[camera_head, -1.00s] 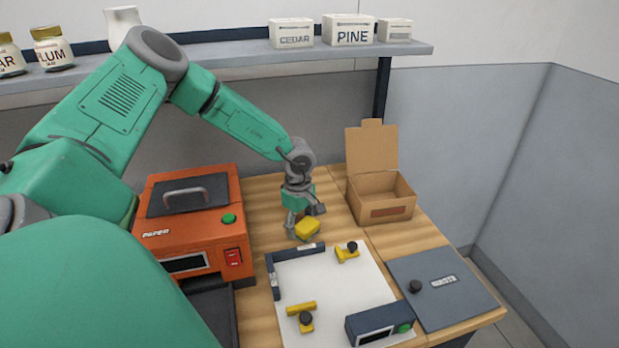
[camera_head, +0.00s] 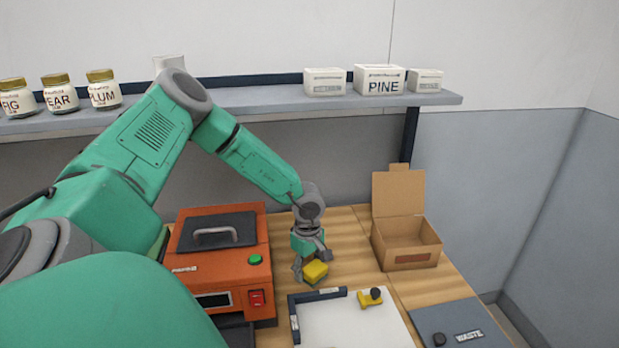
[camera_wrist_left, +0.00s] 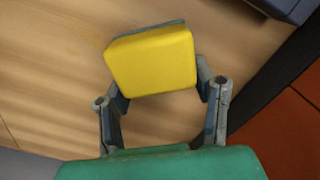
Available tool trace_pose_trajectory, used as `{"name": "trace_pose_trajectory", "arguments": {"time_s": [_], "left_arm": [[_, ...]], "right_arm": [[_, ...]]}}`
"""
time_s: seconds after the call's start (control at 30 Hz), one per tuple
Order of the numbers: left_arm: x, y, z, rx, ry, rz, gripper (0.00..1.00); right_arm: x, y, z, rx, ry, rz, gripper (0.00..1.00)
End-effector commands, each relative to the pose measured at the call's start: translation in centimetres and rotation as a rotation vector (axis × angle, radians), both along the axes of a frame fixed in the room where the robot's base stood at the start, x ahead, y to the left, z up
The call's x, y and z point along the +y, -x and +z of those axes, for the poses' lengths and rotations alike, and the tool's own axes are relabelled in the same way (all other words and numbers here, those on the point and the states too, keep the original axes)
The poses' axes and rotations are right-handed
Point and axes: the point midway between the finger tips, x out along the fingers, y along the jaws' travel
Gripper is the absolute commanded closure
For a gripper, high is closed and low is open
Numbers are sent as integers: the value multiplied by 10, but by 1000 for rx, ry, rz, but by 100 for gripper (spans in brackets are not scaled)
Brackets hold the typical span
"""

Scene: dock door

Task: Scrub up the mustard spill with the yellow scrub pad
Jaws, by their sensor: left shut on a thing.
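My left gripper (camera_head: 311,270) is shut on the yellow scrub pad (camera_head: 316,271), low over the wooden bench between the orange machine and the cardboard box. In the left wrist view the pad (camera_wrist_left: 152,60) sits between the two fingertips, with a dark grey layer along its far edge. I cannot tell whether it touches the wood. No mustard spill shows in either view; the wood under the pad and gripper is hidden. My right gripper is not in view.
The orange machine (camera_head: 222,262) stands close to the left of the gripper. An open cardboard box (camera_head: 408,244) stands to the right. A white board (camera_head: 350,325) with dark corner rails and a yellow clamp (camera_head: 371,298) lies in front. A shelf (camera_head: 270,109) runs behind.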

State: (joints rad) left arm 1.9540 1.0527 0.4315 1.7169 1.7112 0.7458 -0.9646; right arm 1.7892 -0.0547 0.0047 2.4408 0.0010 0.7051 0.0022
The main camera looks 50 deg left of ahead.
Motion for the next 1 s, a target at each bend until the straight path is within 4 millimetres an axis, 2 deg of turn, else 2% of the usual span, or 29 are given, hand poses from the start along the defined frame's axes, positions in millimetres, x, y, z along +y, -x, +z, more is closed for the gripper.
{"name": "trace_pose_trajectory", "arguments": {"time_s": [0.3,0.6,1.0], "left_arm": [[0,-1,34,-3,1,0,73],[0,-1,59,-3,1,0,73],[0,-1,62,-3,1,0,73]], "right_arm": [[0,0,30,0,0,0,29],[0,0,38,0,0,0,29],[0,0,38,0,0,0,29]]}}
